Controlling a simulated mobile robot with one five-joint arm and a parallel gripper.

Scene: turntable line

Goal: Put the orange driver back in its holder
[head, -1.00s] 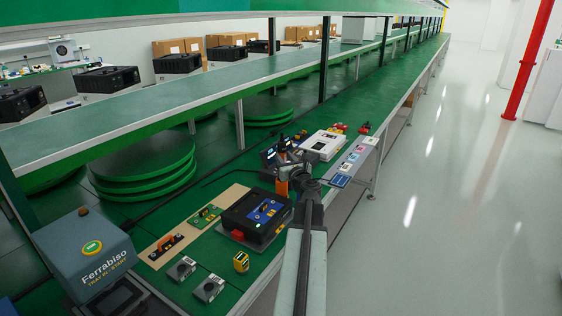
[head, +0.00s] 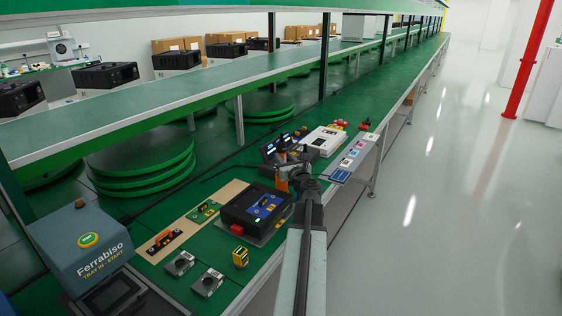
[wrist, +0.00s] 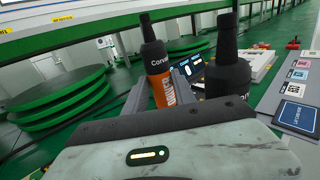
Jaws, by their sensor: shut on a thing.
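The orange driver (head: 282,184) has a black top and stands roughly upright at the end of my arm. In the wrist view the driver (wrist: 161,88) leans a little left, its grey jaws close on both sides. My gripper (head: 290,172) is shut on it, above the right edge of the green bench. A second dark, bottle-shaped thing (wrist: 228,75) stands just right of the driver in the wrist view; I cannot tell what it is. No holder for the driver can be made out clearly; my arm and gripper hide part of the bench.
A black device (head: 255,208) lies left of my arm, with a yellow block (head: 240,257) and grey blocks (head: 207,283) nearer. A white box (head: 323,139) and a strip of cards (head: 353,158) are beyond my gripper. The floor at right is clear.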

